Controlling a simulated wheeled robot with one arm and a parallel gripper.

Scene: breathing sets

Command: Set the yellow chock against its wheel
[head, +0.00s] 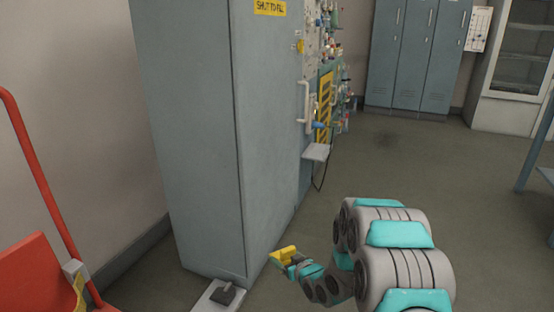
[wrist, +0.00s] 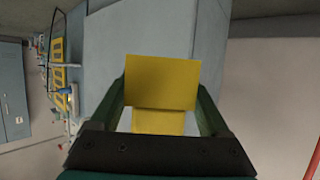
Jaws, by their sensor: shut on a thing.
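The yellow chock (wrist: 160,82) is held between the two fingers of my gripper (wrist: 162,105) in the wrist view. In the head view the chock (head: 284,253) shows at the tip of my gripper (head: 289,262), low beside the near corner of the tall grey cabinet. My gripper is shut on the chock, which is held up off the floor as far as I can tell. I cannot make out the chock's wheel for certain in either view.
The tall grey cabinet (head: 200,130) stands close in front. A red cart (head: 40,275) is at the lower left. A pale plate with a dark pedal (head: 226,293) lies by the cabinet's foot. Lockers (head: 415,55) stand at the back.

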